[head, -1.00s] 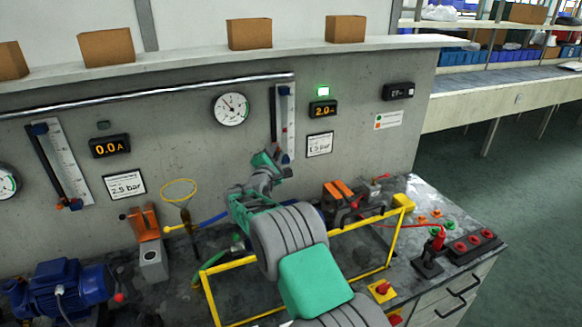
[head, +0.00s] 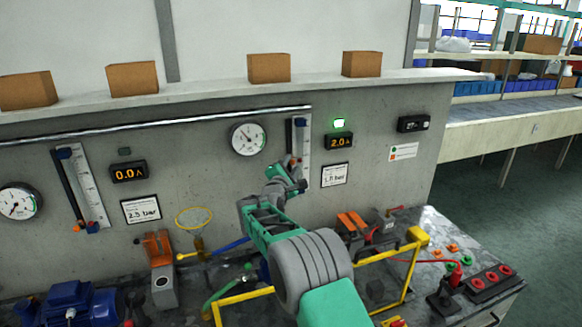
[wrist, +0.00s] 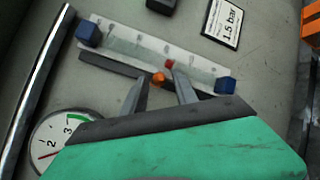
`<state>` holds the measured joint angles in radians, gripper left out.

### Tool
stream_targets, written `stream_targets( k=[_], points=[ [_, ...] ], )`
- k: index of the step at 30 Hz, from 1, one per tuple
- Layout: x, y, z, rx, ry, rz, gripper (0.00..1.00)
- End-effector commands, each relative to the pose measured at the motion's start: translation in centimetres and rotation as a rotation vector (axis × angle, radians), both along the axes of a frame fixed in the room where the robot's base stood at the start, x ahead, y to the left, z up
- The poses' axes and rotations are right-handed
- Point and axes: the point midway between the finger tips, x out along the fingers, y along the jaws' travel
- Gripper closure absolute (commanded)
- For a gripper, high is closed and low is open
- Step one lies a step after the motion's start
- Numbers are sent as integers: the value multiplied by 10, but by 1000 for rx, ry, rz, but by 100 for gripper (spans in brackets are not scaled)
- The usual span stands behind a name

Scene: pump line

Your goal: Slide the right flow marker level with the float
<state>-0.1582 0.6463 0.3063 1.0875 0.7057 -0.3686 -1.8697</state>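The right flow meter's white scale plate (head: 306,140) is on the grey wall, with a blue block (wrist: 88,33) at one end and another at the other. A small red piece, apparently the float (wrist: 169,64), sits on the scale. An orange knob, apparently the flow marker (wrist: 158,78), is on the dark rail (wrist: 104,65) beside it, slightly towards the picture's left end from the red piece. My gripper (wrist: 160,77) is open, with its fingers on either side of the knob. Contact cannot be told. In the head view my gripper (head: 291,170) is at the meter's lower part.
A round gauge (head: 248,139) is left of the meter, and a card (head: 334,174) and a lit display (head: 339,141) are right of it. A metal pipe (head: 200,125) runs above. A yellow frame (head: 410,275) and a red-knobbed device (head: 452,280) stand on the bench below.

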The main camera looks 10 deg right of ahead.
Motion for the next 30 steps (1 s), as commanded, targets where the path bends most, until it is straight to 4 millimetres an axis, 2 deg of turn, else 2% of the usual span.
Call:
stream_targets(
  k=[11,21,25,30],
  points=[
    [-4,2,-1,0,0,0,59],
    [-59,32,-2,1,-1,1,59],
    [-69,36,-1,0,0,-1,59],
    [-69,36,0,0,0,-1,59]
  ],
)
